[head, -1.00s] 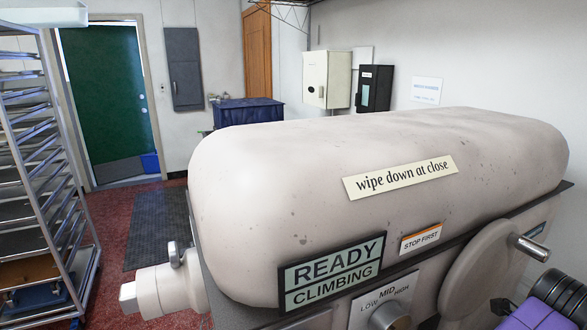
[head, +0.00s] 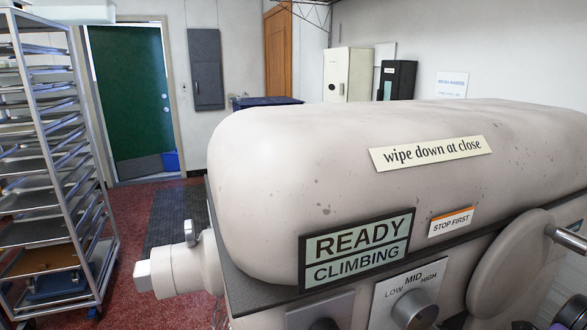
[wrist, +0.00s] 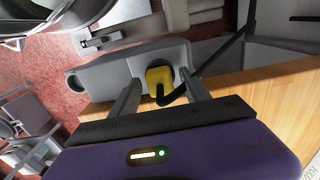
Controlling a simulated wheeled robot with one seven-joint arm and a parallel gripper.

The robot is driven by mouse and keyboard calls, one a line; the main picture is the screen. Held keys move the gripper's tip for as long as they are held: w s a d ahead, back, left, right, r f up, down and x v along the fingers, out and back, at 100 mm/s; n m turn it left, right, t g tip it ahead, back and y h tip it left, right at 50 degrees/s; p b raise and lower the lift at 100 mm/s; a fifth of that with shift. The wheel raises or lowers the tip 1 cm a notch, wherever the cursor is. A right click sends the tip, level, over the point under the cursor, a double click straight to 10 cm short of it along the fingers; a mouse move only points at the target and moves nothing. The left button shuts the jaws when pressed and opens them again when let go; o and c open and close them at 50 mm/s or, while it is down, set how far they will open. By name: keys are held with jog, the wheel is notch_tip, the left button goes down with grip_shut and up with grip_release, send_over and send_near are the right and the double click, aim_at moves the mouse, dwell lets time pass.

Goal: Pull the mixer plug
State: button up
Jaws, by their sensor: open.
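The mixer (head: 370,180) fills the right of the head view, a large beige head with a sign reading "READY CLIMBING" and a speed knob (head: 415,310). In the wrist view a yellow plug (wrist: 160,78) with a black cable sits at a grey box-like housing (wrist: 115,72). My gripper (wrist: 160,74) is open, with one finger on each side of the plug in the picture. I cannot tell whether the fingers touch the plug or how deep it lies between them. The plug does not show in the head view.
A wooden surface (wrist: 262,100) lies beside the housing in the wrist view. A metal tray rack (head: 45,160) stands at the left of the head view. A dark mat (head: 170,215) lies on the red floor (head: 135,270) near the green door (head: 128,95).

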jog(key=shift+c, duration=0.2)
dwell(0.7)
grip_shut()
jog(key=shift+r, duration=0.2)
jog(key=shift+r+p, duration=2.55)
jog(key=shift+r, duration=0.3)
